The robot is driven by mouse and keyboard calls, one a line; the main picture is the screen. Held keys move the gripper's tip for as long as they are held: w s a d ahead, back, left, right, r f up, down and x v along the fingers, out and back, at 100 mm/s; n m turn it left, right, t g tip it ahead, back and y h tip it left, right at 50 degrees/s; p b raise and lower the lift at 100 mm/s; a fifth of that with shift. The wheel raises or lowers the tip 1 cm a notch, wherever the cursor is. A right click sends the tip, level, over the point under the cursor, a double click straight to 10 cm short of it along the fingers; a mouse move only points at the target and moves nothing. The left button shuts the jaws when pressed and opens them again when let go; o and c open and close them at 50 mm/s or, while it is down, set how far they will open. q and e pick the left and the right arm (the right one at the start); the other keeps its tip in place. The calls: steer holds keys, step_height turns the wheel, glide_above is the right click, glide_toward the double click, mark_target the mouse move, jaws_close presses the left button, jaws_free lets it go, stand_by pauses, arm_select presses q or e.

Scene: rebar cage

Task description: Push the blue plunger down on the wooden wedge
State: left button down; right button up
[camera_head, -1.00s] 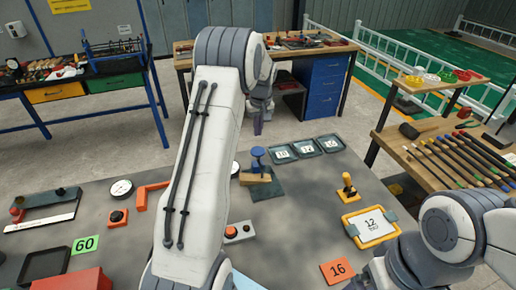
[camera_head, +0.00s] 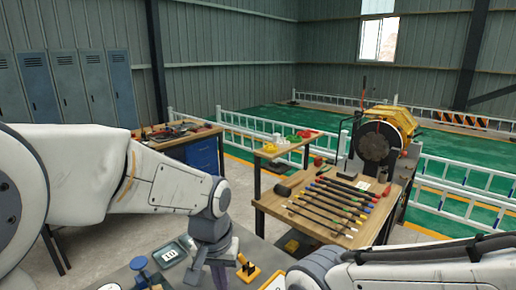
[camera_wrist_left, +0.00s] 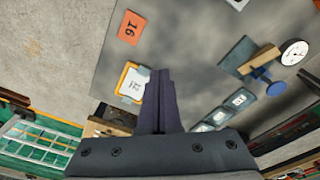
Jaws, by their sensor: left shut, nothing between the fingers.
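The blue plunger (camera_head: 139,263) stands at the bottom left of the head view, its lower part near the picture edge. In the left wrist view the blue plunger (camera_wrist_left: 276,88) shows its round knob at the right, upright on the wooden wedge (camera_wrist_left: 262,57). My left gripper (camera_wrist_left: 157,100) is shut and empty. In the head view my left gripper (camera_head: 207,270) points down over the table, to the right of the plunger and apart from it. My right arm enters at the lower right; its gripper is out of view.
The wrist view shows a dial gauge (camera_wrist_left: 294,51) and an orange 16 card (camera_wrist_left: 132,27). A wooden bench (camera_head: 335,205) holds several rods.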

arm_select(q)
steer(key=s+d+f+m, duration=0.1)
steer(key=s+m, duration=0.2)
steer(key=s, duration=0.5)
steer(key=s+d+f+m+g, duration=0.1)
steer(key=s+m, duration=0.2)
steer(key=s, duration=0.6)
steer(key=shift+d, duration=0.3)
